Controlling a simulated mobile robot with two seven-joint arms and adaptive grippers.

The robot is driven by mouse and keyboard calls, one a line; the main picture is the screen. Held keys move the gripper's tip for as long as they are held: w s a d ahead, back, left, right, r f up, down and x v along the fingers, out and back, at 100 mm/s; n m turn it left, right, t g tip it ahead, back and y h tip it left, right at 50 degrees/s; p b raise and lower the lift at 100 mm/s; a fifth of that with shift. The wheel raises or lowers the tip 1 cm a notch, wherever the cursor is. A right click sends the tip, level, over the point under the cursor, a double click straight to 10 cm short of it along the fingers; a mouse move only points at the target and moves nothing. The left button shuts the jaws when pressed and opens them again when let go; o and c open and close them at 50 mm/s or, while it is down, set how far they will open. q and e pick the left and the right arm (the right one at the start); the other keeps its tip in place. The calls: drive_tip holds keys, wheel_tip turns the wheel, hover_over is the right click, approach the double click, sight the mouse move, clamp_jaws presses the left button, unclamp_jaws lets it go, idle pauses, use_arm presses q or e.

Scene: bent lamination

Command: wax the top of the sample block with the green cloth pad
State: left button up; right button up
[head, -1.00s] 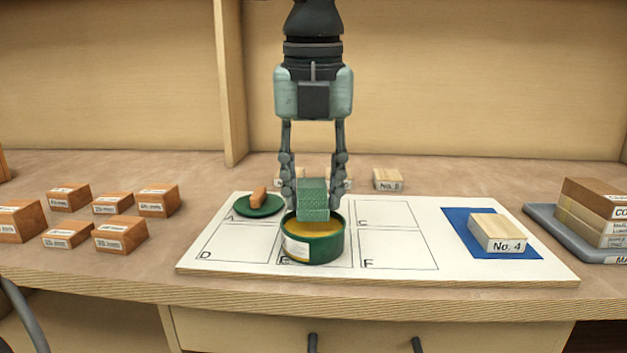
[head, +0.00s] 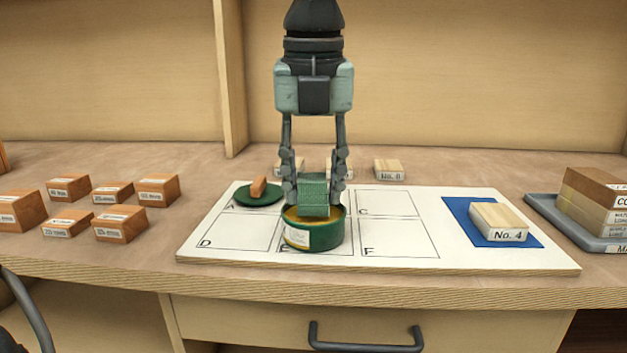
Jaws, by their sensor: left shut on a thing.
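The green cloth pad (head: 313,193) is held between the fingers of my left gripper (head: 314,182), which is shut on it. The pad's lower end is inside the rim of the round green tin (head: 313,238) of yellow wax. Whether it touches the wax is hard to tell. The sample block (head: 498,221), a pale wood block labelled No. 4, lies on a blue mat (head: 463,222) at the right of the white board. My right gripper is not in view.
The white board (head: 400,255) has lettered squares. A green lid (head: 257,196) with an orange-brown piece on it lies at square A. Several labelled wood blocks (head: 120,228) stand at left. A grey tray (head: 545,209) with stacked blocks is at right. Small blocks (head: 388,169) stand behind the board.

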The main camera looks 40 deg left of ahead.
sight(313, 175)
use_arm(q)
drive_tip(key=shift+s+f+b, duration=0.1)
drive_tip(key=shift+f+b, duration=0.55)
drive_tip(key=shift+b, duration=0.1)
idle(1.8)
drive_tip(key=shift+r, duration=0.15)
drive_tip(key=shift+r+p, duration=2.25)
drive_tip(key=shift+r, duration=1.25)
drive_tip(key=shift+f, duration=0.1)
